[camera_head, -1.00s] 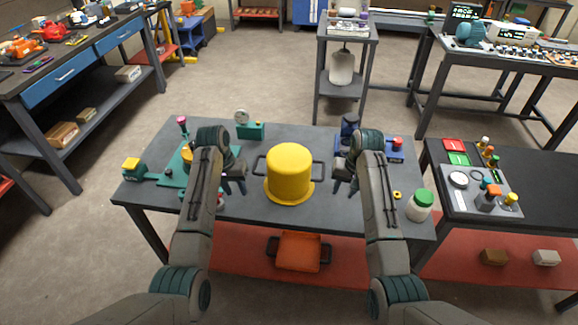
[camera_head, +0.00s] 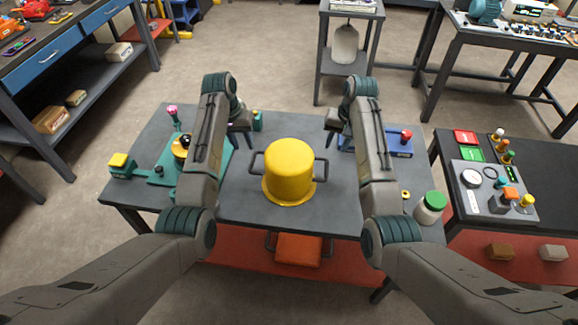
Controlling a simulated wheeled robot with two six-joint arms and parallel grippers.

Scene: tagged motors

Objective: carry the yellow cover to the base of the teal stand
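The yellow cover (camera_head: 289,170), a domed cylinder with a flange and a dark handle on each side, stands upright on the grey table (camera_head: 240,206). The teal stand (camera_head: 163,174) is at the table's left, with its base partly hidden by my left arm. My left gripper (camera_head: 240,138) is above and behind the cover's left handle, apart from it. My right gripper (camera_head: 335,138) is beyond the right handle, also apart. Both look open and empty, with their fingers partly hidden by the wrists.
A yellow-topped teal item (camera_head: 120,165) is at the left edge. A blue tray (camera_head: 398,146) and a green-lidded jar (camera_head: 431,207) are at the right. The table is clear around the cover's front.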

